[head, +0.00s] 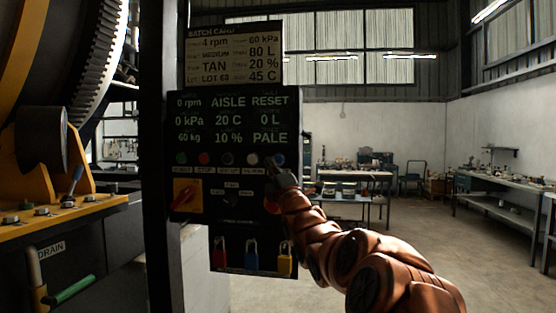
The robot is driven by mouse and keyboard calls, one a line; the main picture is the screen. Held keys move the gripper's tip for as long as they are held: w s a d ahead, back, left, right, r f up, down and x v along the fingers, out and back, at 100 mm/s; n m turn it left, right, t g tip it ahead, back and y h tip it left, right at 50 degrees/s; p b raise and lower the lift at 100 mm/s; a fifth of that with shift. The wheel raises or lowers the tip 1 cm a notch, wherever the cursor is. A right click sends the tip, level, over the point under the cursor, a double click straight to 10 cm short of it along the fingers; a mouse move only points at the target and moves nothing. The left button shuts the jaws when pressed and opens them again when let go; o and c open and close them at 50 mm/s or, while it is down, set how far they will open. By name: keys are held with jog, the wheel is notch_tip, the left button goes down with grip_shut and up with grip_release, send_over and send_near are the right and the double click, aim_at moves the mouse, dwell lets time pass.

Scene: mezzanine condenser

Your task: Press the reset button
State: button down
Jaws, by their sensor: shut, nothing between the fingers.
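A dark control panel (230,205) hangs on a post. Its button row holds a green button (181,158), a red button (203,158), a grey button (228,158), a pale button (252,159) and a blue button (279,159). The small labels below are too blurred to read surely, and my gripper hides the one under the blue button, so I cannot tell which is the reset button. The display reads RESET at top right. My gripper (271,165) is shut and empty, its tip just below and left of the blue button. I cannot tell whether it touches the panel.
A red rotary handle (186,195) on a yellow plate sits lower left on the panel. Red, blue and yellow padlocks (252,255) hang below. A batch card (234,55) is above. A yellow-framed drum machine (50,170) stands at left. Open floor (480,265) lies at right, before workbenches.

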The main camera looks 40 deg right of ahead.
aim_at(278, 159)
jog(key=w+d+p, duration=0.4)
jog(key=d+p, duration=0.2)
jog(key=p, duration=0.1)
jog(key=shift+w+d, duration=0.4)
dwell(1.1)
jog(key=shift+w+d+f+b, duration=0.15)
jog(key=shift+d+b, duration=0.1)
jog(key=shift+b, duration=0.1)
jog(key=shift+w+d, duration=0.1)
dwell(0.3)
jog(key=shift+w+d+b, duration=0.25)
jog(key=shift+d+b, duration=0.1)
dwell(0.9)
jog(key=shift+s+a, duration=0.1)
dwell(0.4)
jog(key=shift+s+a+b, duration=0.4)
jog(key=shift+a+b, duration=0.15)
jog(key=shift+b, duration=0.85)
